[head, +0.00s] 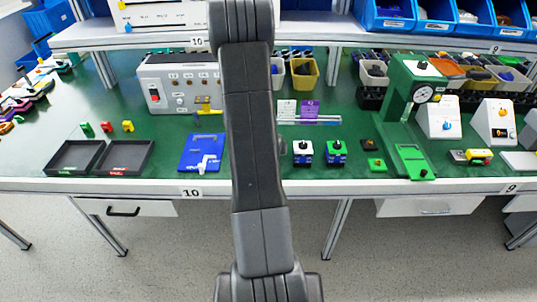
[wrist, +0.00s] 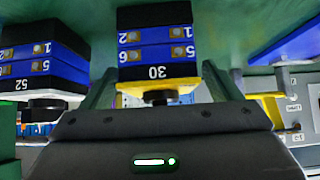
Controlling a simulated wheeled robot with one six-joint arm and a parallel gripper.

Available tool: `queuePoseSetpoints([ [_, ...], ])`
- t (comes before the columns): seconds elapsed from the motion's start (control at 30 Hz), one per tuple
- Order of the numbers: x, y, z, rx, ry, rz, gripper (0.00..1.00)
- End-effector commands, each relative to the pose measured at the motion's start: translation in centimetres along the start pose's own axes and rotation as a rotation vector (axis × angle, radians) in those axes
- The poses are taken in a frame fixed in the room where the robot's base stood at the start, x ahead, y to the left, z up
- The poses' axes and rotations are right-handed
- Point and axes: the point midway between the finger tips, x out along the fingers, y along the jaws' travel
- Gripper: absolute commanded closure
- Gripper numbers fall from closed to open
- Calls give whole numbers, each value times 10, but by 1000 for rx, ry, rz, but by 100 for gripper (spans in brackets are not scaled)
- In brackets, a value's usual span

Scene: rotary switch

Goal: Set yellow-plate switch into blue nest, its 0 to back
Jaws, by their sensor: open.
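The yellow-plate switch (wrist: 158,50) stands in the middle of the wrist view, with a black body marked 30, blue layers, a yellow plate and a black knob towards me. My gripper (wrist: 158,74) is open, with one finger on each side of it; I cannot tell whether they touch it. In the head view my own arm hides the gripper and nearly all of this switch. The blue nest (head: 196,157) lies on the green bench left of my arm, with a white angled piece at its front right. A blue surface, probably the nest, shows in the wrist view (wrist: 292,38).
A white-plate switch (head: 302,152) and a green-plate switch (head: 336,152) stand right of my arm. A grey control panel (head: 180,85) is behind the nest. Two black trays (head: 124,157) are to its left. A green press (head: 408,95) stands further right.

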Motion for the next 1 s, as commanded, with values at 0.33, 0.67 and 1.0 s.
queuePoseSetpoints([
  [0.33,0,0,0,0,0,0,48],
  [0.67,-1,0,-1,0,2,0,70],
  [1.0,-39,0,-41,4,8,0,70],
])
